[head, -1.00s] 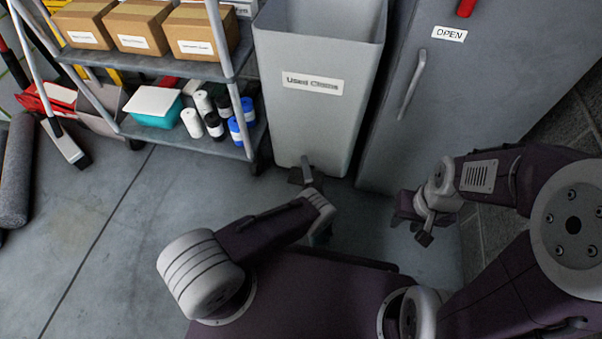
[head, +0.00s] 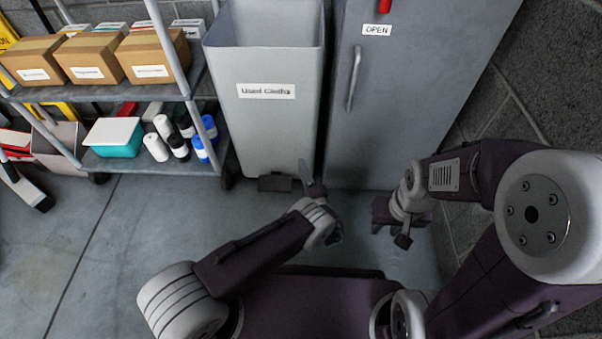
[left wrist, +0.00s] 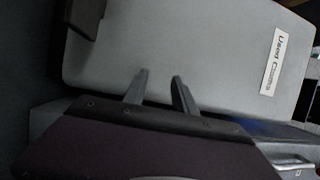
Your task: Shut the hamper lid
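The hamper is a tall grey bin (head: 252,135) labelled "Used Cloths", standing between the shelf and the cabinet. Its top is open in the head view, and no lid can be made out. A dark pedal (head: 275,183) sticks out at its foot; it also shows at the top left of the left wrist view (left wrist: 86,16). My left gripper (head: 308,172) is low in front of the hamper's right edge, right of the pedal. Its two fingers (left wrist: 160,75) are apart and empty. My right gripper (head: 393,226) hangs in front of the cabinet; its finger gap is unclear.
A grey cabinet (head: 400,110) with a vertical handle (head: 353,78) and an "OPEN" sign stands close on the hamper's right. A shelf (head: 150,164) with boxes, bottles and a teal tub stands on its left.

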